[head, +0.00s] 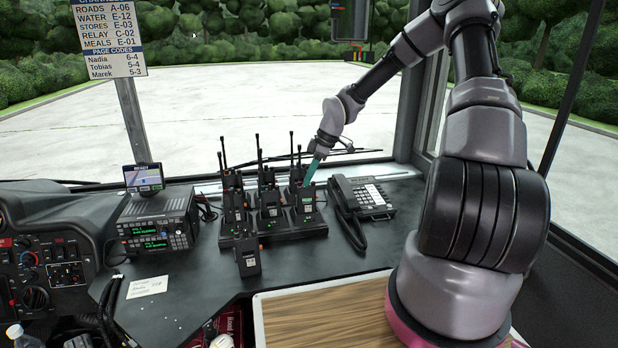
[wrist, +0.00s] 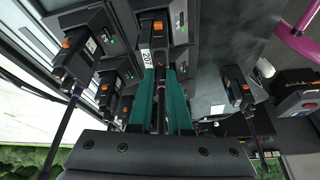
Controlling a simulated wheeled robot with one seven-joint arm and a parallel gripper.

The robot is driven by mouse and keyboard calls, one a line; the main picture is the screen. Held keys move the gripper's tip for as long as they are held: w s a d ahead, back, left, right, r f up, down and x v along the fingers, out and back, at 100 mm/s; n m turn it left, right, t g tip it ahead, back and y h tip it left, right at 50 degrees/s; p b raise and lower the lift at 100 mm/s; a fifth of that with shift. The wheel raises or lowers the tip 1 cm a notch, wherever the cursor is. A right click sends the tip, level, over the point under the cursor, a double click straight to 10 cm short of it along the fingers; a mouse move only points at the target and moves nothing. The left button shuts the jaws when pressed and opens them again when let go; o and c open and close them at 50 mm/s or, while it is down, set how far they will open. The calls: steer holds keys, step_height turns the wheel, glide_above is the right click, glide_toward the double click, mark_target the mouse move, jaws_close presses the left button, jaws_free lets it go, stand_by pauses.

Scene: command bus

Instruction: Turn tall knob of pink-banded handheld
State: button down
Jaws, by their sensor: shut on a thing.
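My gripper (head: 313,170) reaches down with teal fingers onto the top of the right handheld (head: 306,202) in the front row of the charger rack. In the wrist view the fingers of my gripper (wrist: 161,72) close at the top of this handheld (wrist: 152,27), which has an orange button and a white label. The tall knob between the fingertips is mostly hidden. A small pinkish band shows on the antenna of the left handheld (wrist: 72,60) in the wrist view.
The charger rack (head: 272,237) holds several more handhelds with upright antennas close to my gripper. A loose handheld (head: 247,258) stands in front. A desk phone (head: 362,197) is at the right, a radio set (head: 157,225) at the left. The dark counter (head: 335,255) is clear in front.

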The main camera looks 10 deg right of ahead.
steer(key=shift+m, duration=0.5)
steer(key=c, duration=0.8)
jaws_free()
steer(key=shift+c, duration=0.2)
steer(key=v, duration=1.1)
steer(key=shift+s, duration=0.25)
steer(key=shift+f, duration=0.15)
